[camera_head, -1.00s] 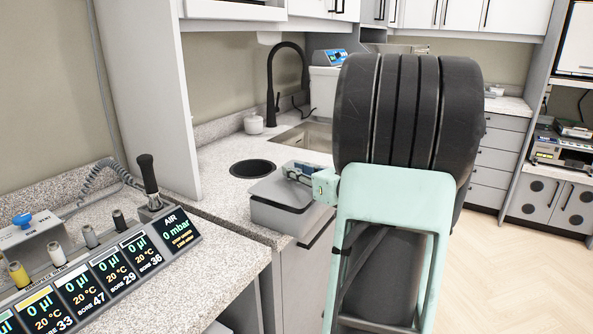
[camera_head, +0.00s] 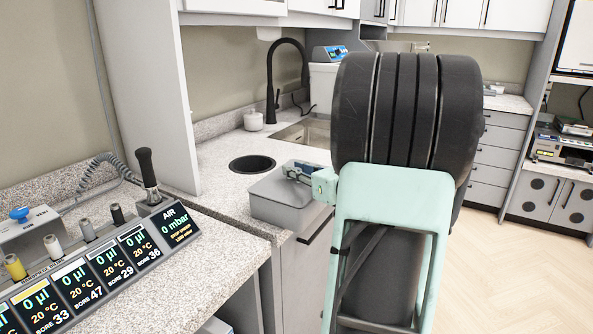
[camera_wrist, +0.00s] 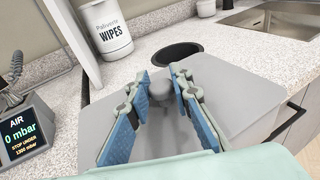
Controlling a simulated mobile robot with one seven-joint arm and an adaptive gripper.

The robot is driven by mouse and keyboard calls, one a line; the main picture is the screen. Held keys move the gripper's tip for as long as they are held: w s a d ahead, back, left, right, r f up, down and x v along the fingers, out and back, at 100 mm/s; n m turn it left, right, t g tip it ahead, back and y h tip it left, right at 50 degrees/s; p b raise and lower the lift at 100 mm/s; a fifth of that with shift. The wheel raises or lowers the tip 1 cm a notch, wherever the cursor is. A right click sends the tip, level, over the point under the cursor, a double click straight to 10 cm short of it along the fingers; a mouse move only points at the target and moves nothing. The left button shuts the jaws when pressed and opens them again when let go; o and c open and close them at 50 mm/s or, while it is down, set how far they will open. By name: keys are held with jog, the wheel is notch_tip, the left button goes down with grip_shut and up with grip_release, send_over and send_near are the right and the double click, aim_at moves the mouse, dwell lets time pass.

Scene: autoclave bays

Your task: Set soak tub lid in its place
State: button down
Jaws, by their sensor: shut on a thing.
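The grey soak tub lid (camera_head: 270,190) appears to lie on the grey soak tub (camera_head: 284,212) at the counter's front edge. It looks nearly level with the rim; I cannot tell if it is fully seated. In the wrist view the lid (camera_wrist: 245,100) spreads on both sides of my gripper (camera_wrist: 164,82). My gripper's blue-padded fingers are shut on the lid's round grey knob (camera_wrist: 188,88). In the head view my gripper (camera_head: 302,172) is partly hidden by my own arm, as is the tub's right side.
A round dark opening (camera_head: 252,164) is in the counter just behind the tub. A sink (camera_head: 305,132) with a black faucet (camera_head: 272,85) lies farther back. A wipes canister (camera_wrist: 104,30) stands behind left. A panel of displays (camera_head: 110,262) occupies the left counter.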

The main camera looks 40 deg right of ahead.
jog(key=shift+f+b, duration=0.15)
jog(key=shift+b, duration=0.15)
dwell(0.5)
jog(key=c, duration=1.7)
grip_release()
jog(key=shift+o, duration=0.2)
jog(key=s+r, duration=0.1)
jog(key=s, duration=1.1)
jog(key=shift+r, duration=0.4)
jog(key=shift+w, duration=0.1)
